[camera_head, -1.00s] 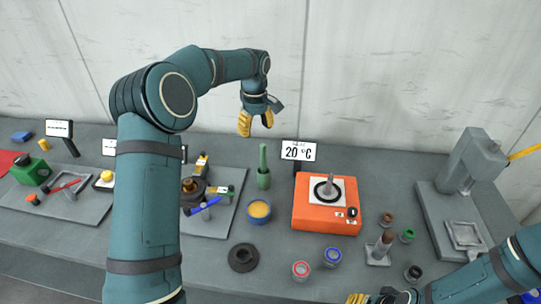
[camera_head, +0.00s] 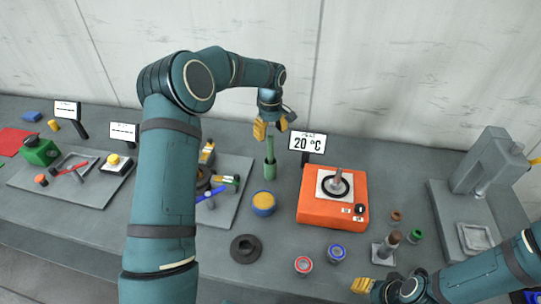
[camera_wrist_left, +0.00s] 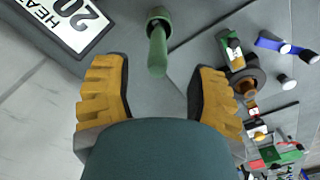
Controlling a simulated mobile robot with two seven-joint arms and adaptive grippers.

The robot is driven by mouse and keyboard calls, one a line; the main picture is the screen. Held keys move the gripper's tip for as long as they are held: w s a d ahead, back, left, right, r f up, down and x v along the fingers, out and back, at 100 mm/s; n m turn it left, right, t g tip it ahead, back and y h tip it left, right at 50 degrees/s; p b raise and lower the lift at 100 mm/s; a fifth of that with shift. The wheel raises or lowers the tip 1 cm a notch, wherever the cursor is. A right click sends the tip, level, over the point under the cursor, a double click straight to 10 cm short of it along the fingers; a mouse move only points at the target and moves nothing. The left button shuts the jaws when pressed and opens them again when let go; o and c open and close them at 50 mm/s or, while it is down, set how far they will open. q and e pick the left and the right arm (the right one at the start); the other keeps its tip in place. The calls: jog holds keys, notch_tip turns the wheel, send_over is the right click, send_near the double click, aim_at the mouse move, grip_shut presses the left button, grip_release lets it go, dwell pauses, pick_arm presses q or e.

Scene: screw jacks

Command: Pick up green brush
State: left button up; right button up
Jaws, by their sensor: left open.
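The green brush (camera_head: 270,158) stands upright at the back of the table, between the blue tin and the wall. In the left wrist view the brush (camera_wrist_left: 158,45) shows between and just beyond the fingertips, its handle end toward me. My left gripper (camera_head: 270,129) is right above the brush with its yellow fingers pointing down. In the left wrist view the left gripper (camera_wrist_left: 158,95) is open and empty, with one finger on each side of the brush. My right gripper (camera_head: 367,287) is low at the front right, and its finger gap is too small to judge.
An orange heater (camera_head: 310,208) and a 20 °C sign (camera_head: 307,142) stand to the right of the brush. A blue tin (camera_head: 264,203) with yellow contents is in front of it. A grey tray (camera_head: 232,172) with tools lies to the left. A dark ring (camera_head: 246,249) lies nearer.

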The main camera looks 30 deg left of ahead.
aim_at(270, 142)
pick_arm(q)
jog(key=f, duration=0.5)
jog(key=shift+w+a+f+p, duration=0.1)
jog(key=shift+w+p, duration=0.1)
jog(key=shift+p, duration=0.2)
jog(key=shift+c, duration=0.4)
grip_shut()
